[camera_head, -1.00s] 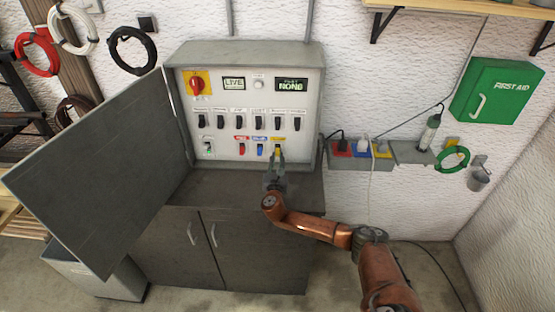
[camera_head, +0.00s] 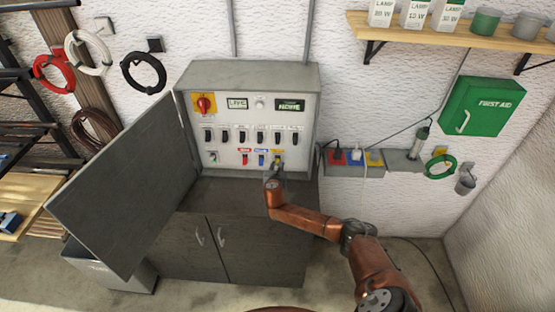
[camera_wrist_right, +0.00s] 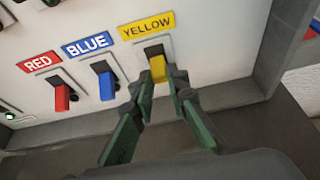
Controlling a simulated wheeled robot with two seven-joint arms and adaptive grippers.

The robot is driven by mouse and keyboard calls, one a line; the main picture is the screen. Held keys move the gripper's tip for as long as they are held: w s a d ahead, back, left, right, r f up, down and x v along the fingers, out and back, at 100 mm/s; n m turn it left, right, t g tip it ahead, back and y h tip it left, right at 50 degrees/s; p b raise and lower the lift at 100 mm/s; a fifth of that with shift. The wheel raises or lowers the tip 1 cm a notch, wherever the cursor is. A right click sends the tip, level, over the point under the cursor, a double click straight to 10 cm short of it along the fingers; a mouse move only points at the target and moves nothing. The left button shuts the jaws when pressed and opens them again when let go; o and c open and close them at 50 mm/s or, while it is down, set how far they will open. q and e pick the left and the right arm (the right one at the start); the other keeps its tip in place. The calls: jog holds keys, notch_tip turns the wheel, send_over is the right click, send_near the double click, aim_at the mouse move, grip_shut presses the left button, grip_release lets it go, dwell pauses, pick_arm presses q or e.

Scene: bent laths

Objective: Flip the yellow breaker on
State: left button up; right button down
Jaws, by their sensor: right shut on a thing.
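The yellow breaker (camera_wrist_right: 158,68) is a small yellow lever under a YELLOW label in the right wrist view. It points downward, much like the red breaker (camera_wrist_right: 62,98) and the blue breaker (camera_wrist_right: 106,86) to its left. My right gripper (camera_wrist_right: 165,82) is shut on the yellow lever, with one finger on each side of it. In the head view my right gripper (camera_head: 278,169) is at the lower right of the grey breaker panel (camera_head: 222,135) and hides part of the yellow breaker. My left gripper is not in view.
The cabinet door (camera_head: 125,185) stands open to the left. A row of black breakers (camera_head: 243,138) is above the coloured ones. A socket strip (camera_head: 355,161) with plugs is on the wall to the right. A dark ledge (camera_head: 235,193) lies below the panel.

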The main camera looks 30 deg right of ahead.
jog(key=r+g+y+p, duration=0.1)
jog(key=p, duration=0.2)
jog(key=shift+w+r, duration=0.1)
jog(key=shift+r, duration=0.15)
jog(key=shift+w+d+r+g+y+p, duration=0.1)
jog(key=shift+r+g+y+p, duration=0.2)
jog(key=shift+g, duration=0.4)
jog(key=shift+w+d+r+g+y, duration=0.1)
jog(key=shift+r+g+y, duration=0.05)
jog(key=shift+g+y, duration=0.35)
jog(key=shift+w+d+r+g+y, duration=0.15)
jog(key=shift+g+y, duration=0.15)
jog(key=shift+g, duration=0.3)
jog(key=c, duration=1.9)
grip_release()
jog(key=v, duration=1.2)
